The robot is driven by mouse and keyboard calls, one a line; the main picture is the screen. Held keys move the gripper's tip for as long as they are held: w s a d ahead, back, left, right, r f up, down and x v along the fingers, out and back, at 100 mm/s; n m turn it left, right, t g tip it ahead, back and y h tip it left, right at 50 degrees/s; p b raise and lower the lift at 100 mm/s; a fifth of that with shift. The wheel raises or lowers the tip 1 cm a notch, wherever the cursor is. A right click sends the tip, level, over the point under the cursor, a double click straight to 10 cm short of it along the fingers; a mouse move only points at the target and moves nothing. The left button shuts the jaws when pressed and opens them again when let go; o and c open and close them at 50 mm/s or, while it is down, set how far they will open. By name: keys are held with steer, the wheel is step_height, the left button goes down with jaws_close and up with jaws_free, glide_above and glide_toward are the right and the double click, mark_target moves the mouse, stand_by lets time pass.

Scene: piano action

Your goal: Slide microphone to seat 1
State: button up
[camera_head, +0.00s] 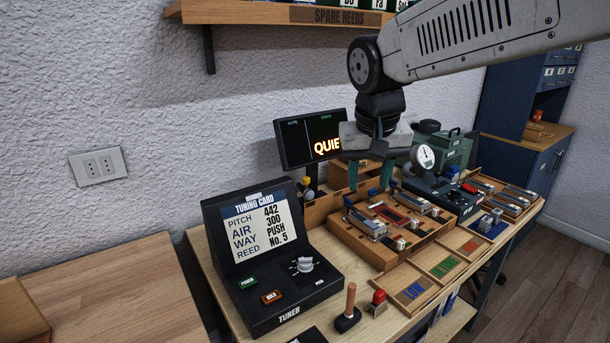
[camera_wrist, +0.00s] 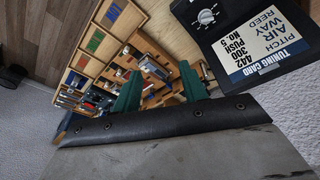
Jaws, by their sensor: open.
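My gripper (camera_head: 370,182) hangs over the wooden bench fixture (camera_head: 375,247), its two green fingers apart and empty. The fingers also show in the wrist view (camera_wrist: 158,78), with the fixture behind them. The fixture holds several small metal-and-wood pieces (camera_head: 372,227) and a dark red strip (camera_head: 390,213). I cannot pick out the microphone for certain; a small post with a yellowish round head (camera_head: 307,187) stands beside the display, left of my gripper. No label for seat 1 is readable, and my gripper hides part of the fixture's back.
The black tuner box (camera_head: 285,300) with its tuning card stands at front left. A display (camera_head: 309,138) reads "QUIE", partly hidden. A wooden-handled tool (camera_head: 348,312) and a red-topped piece (camera_head: 377,302) stand in front. Labelled trays (camera_head: 410,290) line the front; a gauge unit (camera_head: 424,157) stands right.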

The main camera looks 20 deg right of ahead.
steer(key=w+a+f+m, duration=0.1)
steer(key=w+a, duration=0.1)
steer(key=w, duration=1.1)
steer(key=m+t, duration=0.2)
glide_toward(306, 178)
steer(key=shift+h, duration=0.4)
steer(key=x, duration=0.8)
steer(key=shift+w+a+f, duration=0.15)
steer(key=shift+a+f, duration=0.1)
